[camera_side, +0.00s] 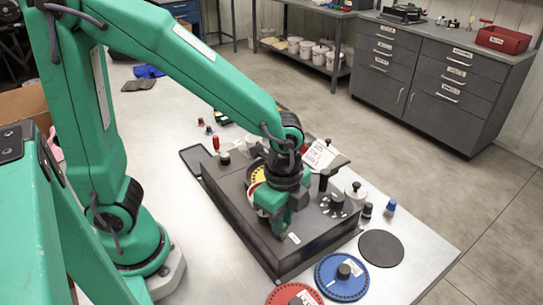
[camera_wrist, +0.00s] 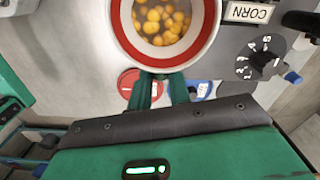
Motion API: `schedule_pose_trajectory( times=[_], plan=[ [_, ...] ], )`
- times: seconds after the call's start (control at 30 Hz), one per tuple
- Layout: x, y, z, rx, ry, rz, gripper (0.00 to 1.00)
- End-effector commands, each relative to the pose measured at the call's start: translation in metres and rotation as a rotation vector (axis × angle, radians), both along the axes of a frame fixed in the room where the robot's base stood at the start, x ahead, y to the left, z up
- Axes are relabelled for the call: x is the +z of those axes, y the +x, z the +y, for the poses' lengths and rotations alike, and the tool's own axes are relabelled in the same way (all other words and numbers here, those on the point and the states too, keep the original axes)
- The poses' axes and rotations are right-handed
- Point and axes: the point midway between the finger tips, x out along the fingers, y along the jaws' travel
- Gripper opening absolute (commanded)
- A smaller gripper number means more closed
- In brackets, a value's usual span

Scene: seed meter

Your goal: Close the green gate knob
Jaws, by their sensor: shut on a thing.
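My gripper (camera_side: 277,222) points down at the front part of the dark seed meter box (camera_side: 250,232). In the wrist view a red-rimmed hopper (camera_wrist: 211,15) holding yellow corn is just beyond the fingers.
A numbered black dial (camera_wrist: 262,60) and a CORN label (camera_wrist: 248,12) are to the hopper's right. A blue disc (camera_side: 341,284), a red disc (camera_side: 276,296) and a dark round pad (camera_side: 381,247) lie on the bench.

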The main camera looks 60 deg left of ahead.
Motion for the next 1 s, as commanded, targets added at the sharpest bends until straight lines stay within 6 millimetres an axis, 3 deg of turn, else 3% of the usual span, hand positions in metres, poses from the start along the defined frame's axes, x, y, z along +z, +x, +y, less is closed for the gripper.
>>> schedule_pose_trajectory(
  times=[0.2, 0.23, 0.33, 0.73, 1.0],
  plan=[
    [0.0, 0.0, 0.004, 0.012, 0.002, 0.005, 0.0],
    [0.0, 0.0, 0.004, 0.012, 0.002, 0.005, 0.25],
    [0.0, 0.0, 0.004, 0.011, 0.002, 0.004, 0.41],
    [0.003, 0.001, 0.002, 0.007, 0.001, 0.002, 0.41],
    [0.027, 0.001, 0.002, 0.008, 0.0, 0.0, 0.41]
  ],
)
